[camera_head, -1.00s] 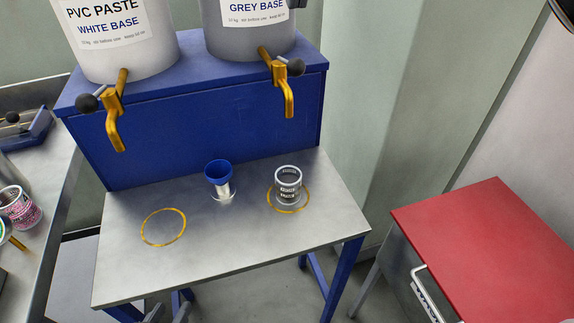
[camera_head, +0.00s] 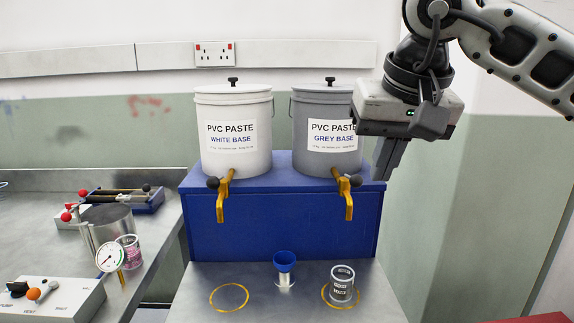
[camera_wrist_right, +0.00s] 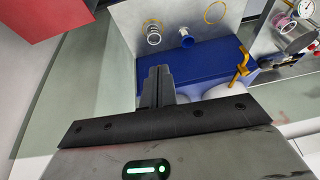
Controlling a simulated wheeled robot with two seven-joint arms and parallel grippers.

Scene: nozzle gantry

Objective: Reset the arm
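My right gripper (camera_head: 384,172) hangs at the upper right in the head view, beside the grey paste tub and above the blue stand's right end. Its fingers look closed together with nothing between them; they also show in the right wrist view (camera_wrist_right: 158,75). My left gripper is in neither view. A clear cup with a dark label (camera_head: 342,284) stands within the right yellow ring on the steel table (camera_head: 250,308).
White (camera_head: 233,132) and grey (camera_head: 322,105) paste tubs stand on the blue stand (camera_head: 285,215), with brass taps in front. A left bench (camera_head: 150,238) holds a gauge (camera_head: 109,258), a metal pot and a control box. A red-topped cabinet (camera_wrist_right: 40,25) lies to the right.

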